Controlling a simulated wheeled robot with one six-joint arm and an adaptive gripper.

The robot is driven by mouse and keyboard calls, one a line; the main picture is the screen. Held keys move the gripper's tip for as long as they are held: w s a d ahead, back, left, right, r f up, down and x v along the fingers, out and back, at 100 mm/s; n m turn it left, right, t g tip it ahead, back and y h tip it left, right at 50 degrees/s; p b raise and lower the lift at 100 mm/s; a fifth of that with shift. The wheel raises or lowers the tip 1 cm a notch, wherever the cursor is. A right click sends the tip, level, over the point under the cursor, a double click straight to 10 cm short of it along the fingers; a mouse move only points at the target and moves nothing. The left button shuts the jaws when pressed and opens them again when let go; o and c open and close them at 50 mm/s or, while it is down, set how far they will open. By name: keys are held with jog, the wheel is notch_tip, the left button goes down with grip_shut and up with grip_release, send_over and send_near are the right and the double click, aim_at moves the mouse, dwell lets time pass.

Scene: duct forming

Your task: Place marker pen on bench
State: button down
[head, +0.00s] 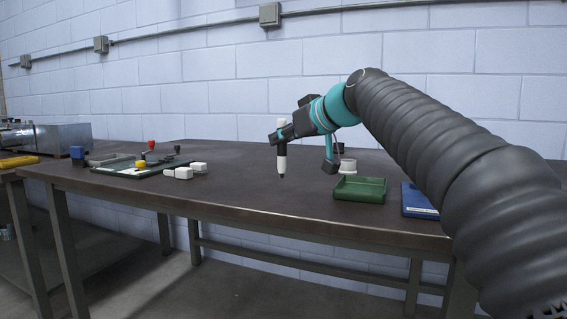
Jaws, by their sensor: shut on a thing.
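A white marker pen with a dark tip (282,160) is upright, tip down, in my gripper (281,136). My gripper is shut on the upper part of the pen. The pen is over the dark bench (235,187), left of the green tray. Whether its tip touches the bench top or hangs just above it, I cannot tell.
A green tray (360,196) and a blue flat item (418,206) lie to the right, with a white round container (348,166) behind the tray. White blocks (183,173) and a board with tools (137,171) lie left. The bench between is clear.

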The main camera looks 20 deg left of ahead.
aim_at(285, 154)
jog(key=shift+f+b, duration=0.75)
jog(key=shift+f, duration=1.25)
jog(key=shift+f, duration=0.2)
jog(key=c, duration=1.1)
grip_release()
jog(key=shift+r, duration=0.2)
jog(key=v, duration=1.2)
jog(key=shift+r, duration=0.1)
